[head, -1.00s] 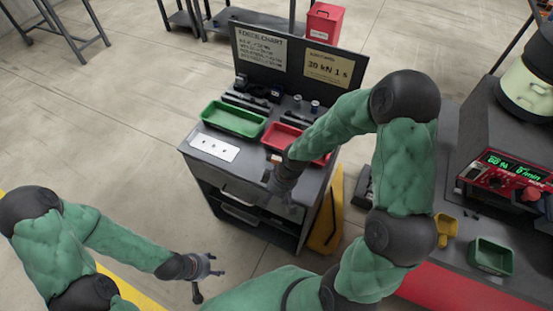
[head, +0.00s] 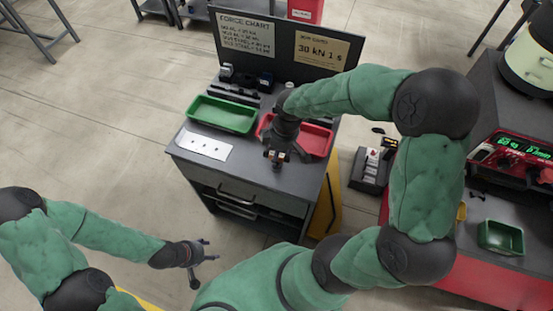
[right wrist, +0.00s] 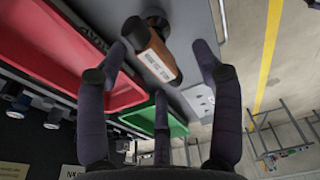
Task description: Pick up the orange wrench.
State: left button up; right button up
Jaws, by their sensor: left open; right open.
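A short orange-brown tool with a dark end and a pale label, which I take for the orange wrench (right wrist: 157,62), lies on the grey cart top beside the red tray. In the head view only a small orange patch of it (head: 281,156) shows at my right gripper. My right gripper (head: 275,158) is over it at the cart's front edge. In the right wrist view its fingers (right wrist: 160,58) are spread open on both sides of the tool; I cannot tell whether they touch it. My left gripper (head: 205,258) is open and empty, low and left of the cart.
The red tray (head: 318,138) and green tray (head: 221,113) stand on the cart (head: 185,158), with a white plate (head: 204,145) at the front left. A sign board (head: 290,47) rises behind. At the right are a bench with a red instrument (head: 520,155) and a green bin (head: 500,238).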

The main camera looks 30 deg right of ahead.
jog(key=shift+w+a+f, duration=0.1)
jog(key=shift+w+f, duration=0.1)
jog(key=shift+f, duration=0.35)
jog(key=shift+w+f, duration=0.15)
jog(key=shift+f, duration=0.35)
notch_tip(320, 180, down, 5)
jog(key=b, duration=0.2)
jog(key=shift+a+b, duration=0.1)
jog(key=shift+b, duration=0.25)
grip_shut()
jog(key=shift+r, duration=0.1)
